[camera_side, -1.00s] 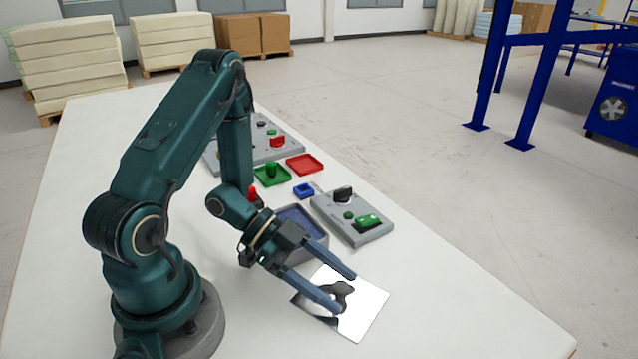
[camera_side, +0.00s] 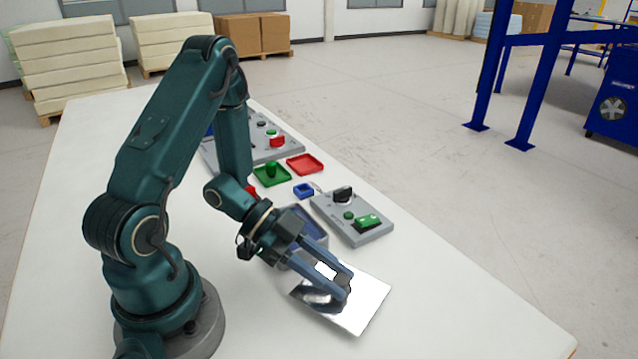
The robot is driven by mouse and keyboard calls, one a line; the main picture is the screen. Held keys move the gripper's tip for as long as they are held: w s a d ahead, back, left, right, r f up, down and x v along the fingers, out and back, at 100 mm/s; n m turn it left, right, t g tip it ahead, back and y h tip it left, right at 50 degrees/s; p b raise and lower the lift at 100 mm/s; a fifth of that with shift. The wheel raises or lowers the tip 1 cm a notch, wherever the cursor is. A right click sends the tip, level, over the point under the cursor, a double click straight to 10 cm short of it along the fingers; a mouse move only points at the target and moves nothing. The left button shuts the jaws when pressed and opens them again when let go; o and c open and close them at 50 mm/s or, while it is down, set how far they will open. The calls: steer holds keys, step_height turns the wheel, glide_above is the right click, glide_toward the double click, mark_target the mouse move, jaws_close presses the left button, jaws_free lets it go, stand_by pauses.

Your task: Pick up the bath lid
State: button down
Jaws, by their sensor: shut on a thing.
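The bath lid (camera_side: 367,304) is a shiny, mirror-like square plate at the front right of the table. My gripper (camera_side: 344,287) is above the middle of the lid, with its two fingers close together and shut on it, apparently at its knob. The fingers hide most of the grip point. I cannot tell clearly whether the lid is clear of the table. The bath (camera_side: 320,243), a grey box with a bluish inside, stands behind my gripper and is partly hidden by it.
A grey control box (camera_side: 372,236) with a black knob and green switch stands right of the bath. Behind are a small blue tray (camera_side: 304,196), a green tray (camera_side: 260,180), a red tray (camera_side: 316,168) and a larger panel (camera_side: 290,139). The table's front right is clear.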

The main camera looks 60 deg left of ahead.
step_height(320, 180, up, 2)
steer(key=shift+r, duration=0.1)
steer(key=s+a+r, duration=0.3)
steer(key=a+r, duration=0.3)
steer(key=a, duration=0.4)
steer(key=w+d+r+n+t+y, duration=0.1)
steer(key=w+r+n+t+y, duration=0.1)
steer(key=r, duration=0.6)
steer(key=w+d+r+n+t+y, duration=0.2)
steer(key=w+r+n+t+y, duration=0.1)
steer(key=w+r+n+y, duration=0.1)
step_height(320, 180, up, 4)
steer(key=w+n, duration=0.1)
steer(key=w, duration=0.1)
steer(key=shift+w+d+n+y, duration=0.25)
steer(key=shift+w+n+y, duration=0.05)
steer(key=shift+n, duration=0.1)
steer(key=shift+f, duration=0.15)
